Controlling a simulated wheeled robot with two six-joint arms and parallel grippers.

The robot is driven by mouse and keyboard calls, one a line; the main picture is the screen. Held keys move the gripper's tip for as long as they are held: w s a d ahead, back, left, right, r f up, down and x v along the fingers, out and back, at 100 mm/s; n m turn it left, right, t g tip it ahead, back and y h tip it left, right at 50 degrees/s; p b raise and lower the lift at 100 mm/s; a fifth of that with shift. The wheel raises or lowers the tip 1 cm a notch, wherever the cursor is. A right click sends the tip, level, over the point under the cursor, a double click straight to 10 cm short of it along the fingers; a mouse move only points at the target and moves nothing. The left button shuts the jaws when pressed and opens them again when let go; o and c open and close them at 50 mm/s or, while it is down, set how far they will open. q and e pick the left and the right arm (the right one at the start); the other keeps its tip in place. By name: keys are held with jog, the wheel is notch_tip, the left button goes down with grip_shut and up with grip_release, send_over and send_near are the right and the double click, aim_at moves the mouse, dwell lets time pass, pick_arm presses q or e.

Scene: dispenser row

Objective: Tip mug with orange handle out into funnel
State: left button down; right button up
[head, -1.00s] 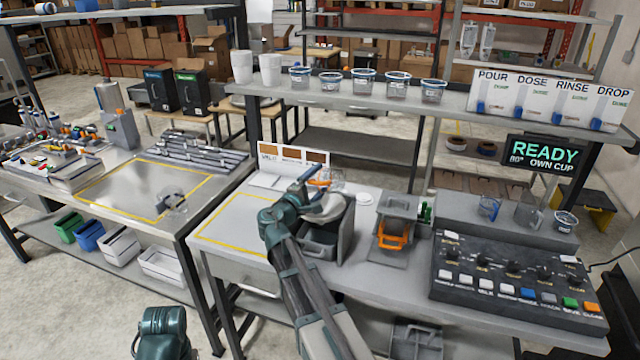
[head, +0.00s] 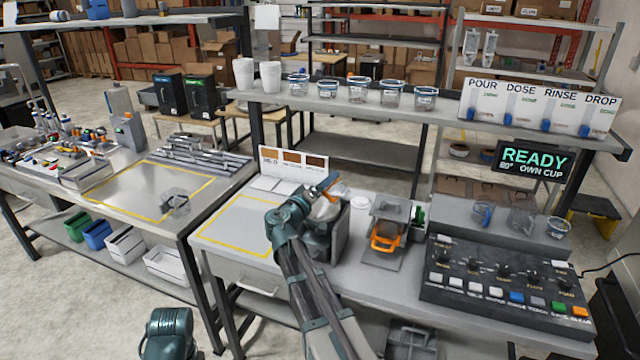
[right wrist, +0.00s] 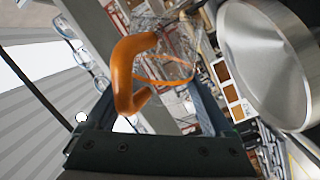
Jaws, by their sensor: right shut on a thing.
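The mug with orange handle is clear. In the right wrist view its orange handle (right wrist: 130,75) lies between my fingers, with the clear body beyond it. In the head view only a bit of it shows at my right gripper (head: 328,184), which is shut on it. The funnel, a wide steel bowl shape, fills the upper right of the right wrist view (right wrist: 262,65). In the head view the funnel (head: 326,211) sits just below the gripper, partly hidden by my arm. I cannot tell the mug's exact tilt or contents. My left gripper is out of view.
A dispenser with an orange handle (head: 387,238) stands right of the funnel. The button console (head: 505,280) is farther right. Several cups line the shelf above. A yellow-outlined area (head: 235,222) on the bench is clear. Another clear mug (head: 176,204) stands on the left table.

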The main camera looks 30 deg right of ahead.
jog(key=m, duration=0.1)
jog(key=s+r+m+p, duration=0.1)
jog(key=m, duration=0.1)
jog(key=r+m, duration=0.1)
jog(key=shift+s+d+r+p, duration=0.1)
jog(key=shift+s+d+p, duration=0.2)
jog(key=shift+d, duration=0.1)
jog(key=m, duration=0.4)
jog(key=r+m+p, duration=0.1)
jog(key=m, duration=0.1)
jog(key=shift+s+d+m, duration=0.3)
jog(key=shift+s, duration=0.05)
